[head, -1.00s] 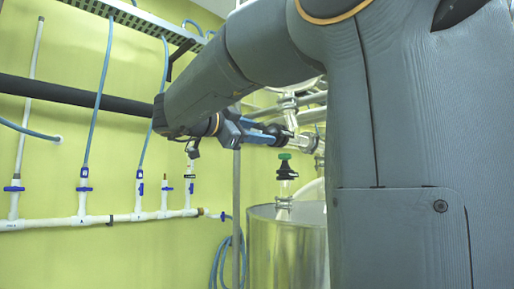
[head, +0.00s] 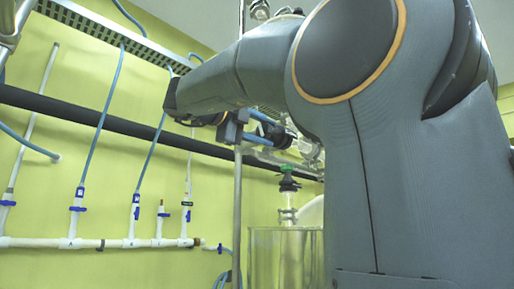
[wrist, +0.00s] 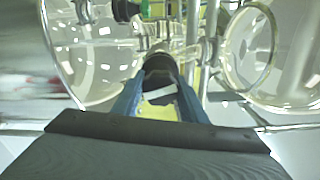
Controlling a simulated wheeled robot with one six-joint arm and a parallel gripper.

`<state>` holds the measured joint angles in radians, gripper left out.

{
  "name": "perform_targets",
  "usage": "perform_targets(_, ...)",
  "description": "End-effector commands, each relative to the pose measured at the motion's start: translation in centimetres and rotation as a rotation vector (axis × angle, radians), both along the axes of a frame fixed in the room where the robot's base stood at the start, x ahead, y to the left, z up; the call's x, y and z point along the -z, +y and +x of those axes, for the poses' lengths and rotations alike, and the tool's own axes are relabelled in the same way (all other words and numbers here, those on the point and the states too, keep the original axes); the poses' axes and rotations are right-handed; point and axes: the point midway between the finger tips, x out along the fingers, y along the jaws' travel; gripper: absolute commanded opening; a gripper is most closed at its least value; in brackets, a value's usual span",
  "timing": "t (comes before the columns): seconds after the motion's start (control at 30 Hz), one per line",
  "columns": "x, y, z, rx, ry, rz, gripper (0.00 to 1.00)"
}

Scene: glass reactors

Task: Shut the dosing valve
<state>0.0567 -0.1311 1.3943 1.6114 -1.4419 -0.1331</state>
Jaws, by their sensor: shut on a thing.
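My gripper (head: 272,129) is shut on a black part at the end of a clear glass fitting (head: 306,148), behind my arm. In the wrist view my gripper (wrist: 160,92) has its blue fingers on either side of this black part (wrist: 160,65), which looks like the dosing valve's handle. The fingers partly hide it, and I cannot read how far it is turned. A green cap (head: 288,169) on a black collar stands upright just below the gripper in the head view.
A thin upright pole (head: 238,205) is close to the gripper. Round glass vessels (wrist: 95,45) crowd both sides of the wrist view. A white pipe (head: 100,243) with blue valves runs along the left wall.

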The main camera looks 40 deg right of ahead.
Motion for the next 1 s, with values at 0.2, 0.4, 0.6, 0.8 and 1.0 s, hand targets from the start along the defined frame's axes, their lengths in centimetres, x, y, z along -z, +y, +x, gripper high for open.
perform_targets(0.2,0.48,-0.01,0.10,0.002,-0.196,0.017,0.16)
perform_targets(0.4,0.38,-0.02,0.05,0.002,-0.347,0.029,0.16)
perform_targets(0.6,0.29,-0.02,0.05,0.003,-0.452,0.037,0.16)
perform_targets(0.8,0.20,-0.02,0.03,0.002,-0.511,0.043,0.16)
perform_targets(1.0,0.12,-0.01,-0.02,0.002,-0.531,0.044,0.16)
